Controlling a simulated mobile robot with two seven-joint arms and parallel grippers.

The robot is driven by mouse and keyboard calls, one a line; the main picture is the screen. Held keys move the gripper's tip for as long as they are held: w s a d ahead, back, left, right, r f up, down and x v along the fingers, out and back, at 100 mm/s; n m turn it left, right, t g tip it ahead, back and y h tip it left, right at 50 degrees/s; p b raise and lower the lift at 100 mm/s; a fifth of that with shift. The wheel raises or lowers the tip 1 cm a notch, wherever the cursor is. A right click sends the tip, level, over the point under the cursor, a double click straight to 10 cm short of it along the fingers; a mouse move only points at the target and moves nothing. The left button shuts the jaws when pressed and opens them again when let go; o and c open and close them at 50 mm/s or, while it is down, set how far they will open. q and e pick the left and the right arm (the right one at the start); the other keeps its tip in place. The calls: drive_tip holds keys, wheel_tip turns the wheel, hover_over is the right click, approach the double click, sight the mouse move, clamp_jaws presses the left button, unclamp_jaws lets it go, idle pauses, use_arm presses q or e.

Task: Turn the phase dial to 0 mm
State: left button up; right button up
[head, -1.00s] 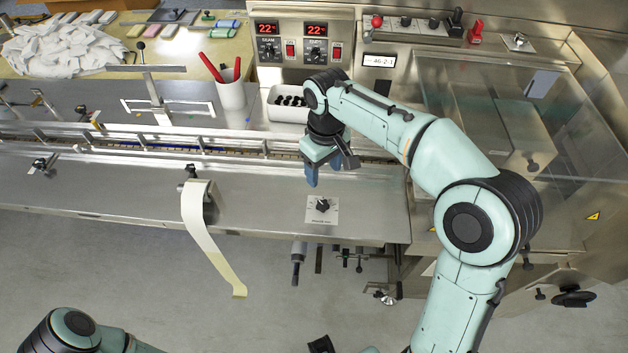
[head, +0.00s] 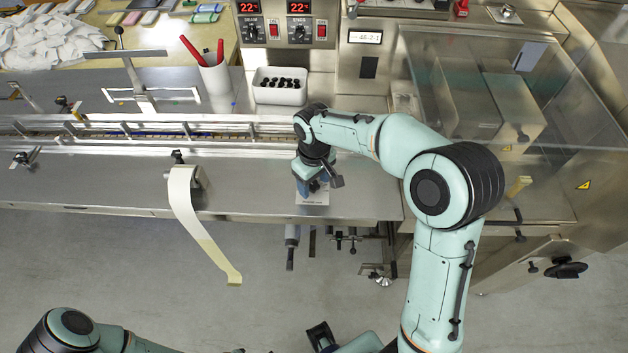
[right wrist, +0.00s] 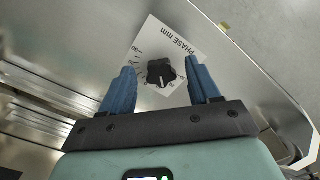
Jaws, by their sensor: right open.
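The phase dial (right wrist: 160,73) is a black lobed knob on a white plate (right wrist: 178,52) marked "PHASE mm", seen in the right wrist view. A light mark shows on the knob's lower side in that view; I cannot read its exact setting. My right gripper (right wrist: 162,76) is open, with a blue finger on either side of the knob and visible gaps between. In the head view my right gripper (head: 316,184) is over the plate (head: 312,198) and covers most of the dial.
The plate sits near the front edge of the steel deck (head: 110,188). A paper strip (head: 190,215) hangs over that edge to the left. Behind are the conveyor rail (head: 220,133), a white bin (head: 279,88) and a cup with red pens (head: 216,82). A clear cover (head: 560,110) stands at right.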

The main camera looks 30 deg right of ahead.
drive_tip(key=c, duration=1)
drive_tip(key=shift+c, duration=0.2)
drive_tip(key=shift+m, duration=0.3)
drive_tip(key=m, duration=0.3)
drive_tip(key=shift+a, duration=0.1)
drive_tip(key=shift+r+m, duration=0.1)
drive_tip(key=shift+m, duration=2.4)
drive_tip(key=o, duration=1)
